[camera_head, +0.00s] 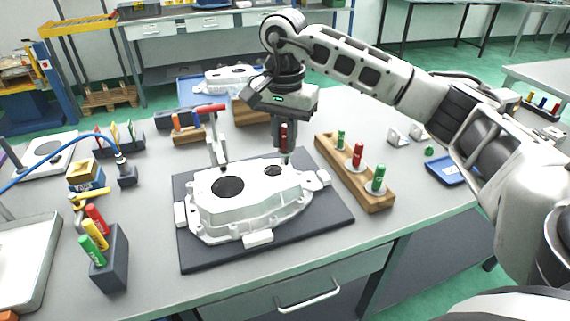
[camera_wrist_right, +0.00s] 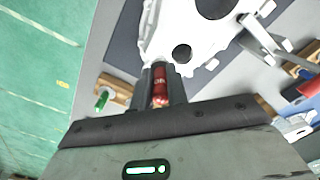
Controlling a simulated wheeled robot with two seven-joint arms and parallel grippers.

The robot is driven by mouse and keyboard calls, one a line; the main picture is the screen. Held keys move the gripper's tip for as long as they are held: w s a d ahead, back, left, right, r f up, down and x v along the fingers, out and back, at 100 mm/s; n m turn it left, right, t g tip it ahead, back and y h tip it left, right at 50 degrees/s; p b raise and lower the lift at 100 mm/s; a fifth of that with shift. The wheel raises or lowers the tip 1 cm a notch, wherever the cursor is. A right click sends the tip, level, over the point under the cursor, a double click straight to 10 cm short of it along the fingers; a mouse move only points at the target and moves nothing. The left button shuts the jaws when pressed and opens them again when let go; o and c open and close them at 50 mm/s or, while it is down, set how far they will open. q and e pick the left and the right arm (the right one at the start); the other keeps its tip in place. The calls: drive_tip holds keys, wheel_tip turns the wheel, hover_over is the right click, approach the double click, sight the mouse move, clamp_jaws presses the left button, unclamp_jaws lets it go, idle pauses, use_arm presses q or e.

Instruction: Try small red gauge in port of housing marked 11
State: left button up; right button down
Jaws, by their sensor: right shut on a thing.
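A white cast housing (camera_head: 245,213) lies on a dark mat, with a large round bore and a smaller round port (camera_head: 272,170) in its top. No number 11 is readable on it. My right gripper (camera_head: 284,143) is shut on a small red gauge (camera_head: 284,134), held upright just behind and right of the port. In the right wrist view the red gauge (camera_wrist_right: 160,84) sits between the fingers, apart from the port (camera_wrist_right: 181,52); its lower end is hard to make out. My left gripper is out of view.
A wooden rack (camera_head: 366,193) with green and red gauges stands right of the mat (camera_head: 200,255). A red-handled clamp (camera_head: 213,130) rises behind the housing. Another housing (camera_head: 230,78) lies at the back. A dark block (camera_head: 112,265) holds coloured handles at front left.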

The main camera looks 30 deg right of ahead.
sight(284, 150)
idle(0.3)
drive_tip(key=shift+f+b, duration=0.55)
drive_tip(key=shift+f, duration=0.1)
drive_tip(key=shift+f+b, duration=0.55)
drive_tip(key=shift+f, duration=0.25)
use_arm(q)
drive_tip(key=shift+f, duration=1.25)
use_arm(e)
drive_tip(key=shift+f, duration=0.4)
use_arm(q)
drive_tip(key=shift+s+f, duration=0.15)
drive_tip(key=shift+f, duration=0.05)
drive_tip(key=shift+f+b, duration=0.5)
drive_tip(key=shift+b, duration=0.3)
use_arm(e)
drive_tip(key=shift+s+f, duration=0.1)
drive_tip(key=shift+f, duration=0.7)
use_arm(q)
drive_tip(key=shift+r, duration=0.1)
use_arm(e)
drive_tip(key=shift+r, duration=0.1)
use_arm(q)
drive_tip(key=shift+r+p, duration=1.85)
drive_tip(key=shift+p, duration=0.05)
use_arm(e)
drive_tip(key=shift+r, duration=2.6)
